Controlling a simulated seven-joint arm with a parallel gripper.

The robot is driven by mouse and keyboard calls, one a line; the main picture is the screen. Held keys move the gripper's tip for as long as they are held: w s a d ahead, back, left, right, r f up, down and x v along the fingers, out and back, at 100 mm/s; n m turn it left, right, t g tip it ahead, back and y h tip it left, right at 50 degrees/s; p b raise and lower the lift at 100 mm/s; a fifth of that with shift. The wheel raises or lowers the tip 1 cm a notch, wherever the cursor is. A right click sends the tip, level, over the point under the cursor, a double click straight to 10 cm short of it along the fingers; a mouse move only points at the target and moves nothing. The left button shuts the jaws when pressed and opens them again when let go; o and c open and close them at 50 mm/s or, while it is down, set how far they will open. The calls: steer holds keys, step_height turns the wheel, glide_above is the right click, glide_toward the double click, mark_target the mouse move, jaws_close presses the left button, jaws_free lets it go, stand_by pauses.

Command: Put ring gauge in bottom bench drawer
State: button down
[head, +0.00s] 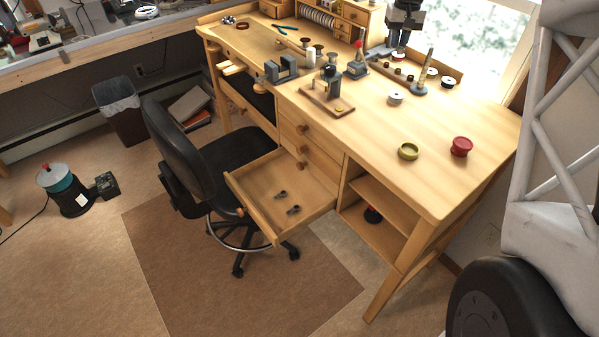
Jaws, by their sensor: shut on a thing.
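My gripper (399,44) is at the top of the view, above the back of the bench top, well behind and above the drawer. Its dark jaws point down and are shut on the ring gauge, which is too small and dark there to make out.
A small press (330,84) and several spools stand farther back. An office chair (190,150) stands close to the drawer's left side.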

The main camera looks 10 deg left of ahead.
steer(key=s+a+n, duration=2.5)
steer(key=s+a, duration=0.5)
steer(key=a, duration=0.1)
steer(key=shift+n, duration=0.3)
steer(key=f, duration=4.4)
steer(key=shift+s+a, duration=0.25)
glide_above(264, 186)
steer(key=shift+f, duration=0.7)
steer(key=shift+s+f, duration=0.1)
steer(key=shift+f, duration=1.65)
